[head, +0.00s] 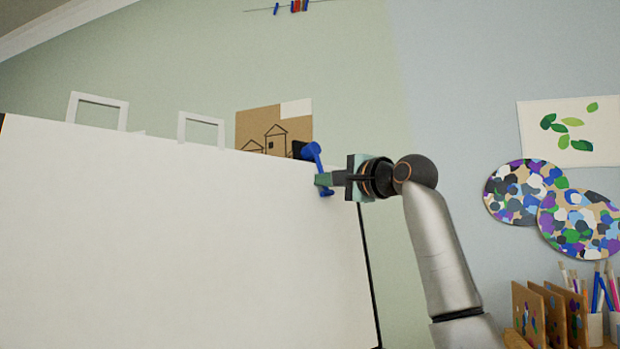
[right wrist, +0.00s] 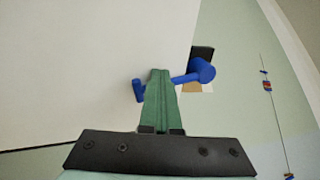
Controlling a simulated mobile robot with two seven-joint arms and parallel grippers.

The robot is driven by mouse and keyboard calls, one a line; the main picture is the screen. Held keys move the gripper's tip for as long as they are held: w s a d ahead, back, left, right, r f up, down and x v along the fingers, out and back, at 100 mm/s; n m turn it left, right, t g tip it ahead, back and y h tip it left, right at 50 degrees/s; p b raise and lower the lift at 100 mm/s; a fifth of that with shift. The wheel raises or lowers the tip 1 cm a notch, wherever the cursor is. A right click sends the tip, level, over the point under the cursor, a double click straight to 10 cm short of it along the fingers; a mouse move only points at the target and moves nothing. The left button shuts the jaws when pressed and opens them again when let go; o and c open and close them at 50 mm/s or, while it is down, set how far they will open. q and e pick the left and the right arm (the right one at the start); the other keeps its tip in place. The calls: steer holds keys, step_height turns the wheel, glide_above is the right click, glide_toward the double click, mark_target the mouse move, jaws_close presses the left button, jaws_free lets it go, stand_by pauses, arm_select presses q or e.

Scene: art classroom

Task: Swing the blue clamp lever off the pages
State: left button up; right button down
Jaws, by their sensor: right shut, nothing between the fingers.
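The blue clamp lever (head: 313,152) is at the top right corner of the large white pages (head: 180,240). Its upper end is at the top edge and its lower end lies over the front of the pages. My right gripper (head: 318,180) is shut with nothing between its fingers, and its fingertips are at the lever's middle. In the right wrist view the shut green fingers (right wrist: 160,80) cover part of the lever (right wrist: 199,72), which shows on both sides of them. I cannot tell whether they touch it. My left gripper is not in view.
A black clamp part (right wrist: 202,53) sits behind the lever. Painted palettes (head: 578,222) and a leaf picture (head: 570,131) hang on the right wall. Brushes and brown boards (head: 528,312) stand at the lower right. The space right of the pages is free except for my arm.

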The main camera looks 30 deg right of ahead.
mark_target(333, 169)
steer(key=shift+w+d+f, duration=0.15)
steer(key=shift+d+f, duration=0.05)
steer(key=shift+d, duration=0.15)
steer(key=shift+w+d+r, duration=0.1)
steer(key=shift+d+r, duration=0.1)
steer(key=shift+d, duration=0.25)
steer(key=shift+w+d+r, duration=0.1)
steer(key=shift+d+r, duration=0.05)
steer(key=shift+d, duration=0.25)
steer(key=shift+w+d+r, duration=0.1)
steer(key=shift+d+r, duration=0.45)
steer(key=shift+d, duration=0.35)
steer(key=shift+w+d+r, duration=0.15)
steer(key=shift+d+r, duration=0.35)
steer(key=shift+r, duration=0.25)
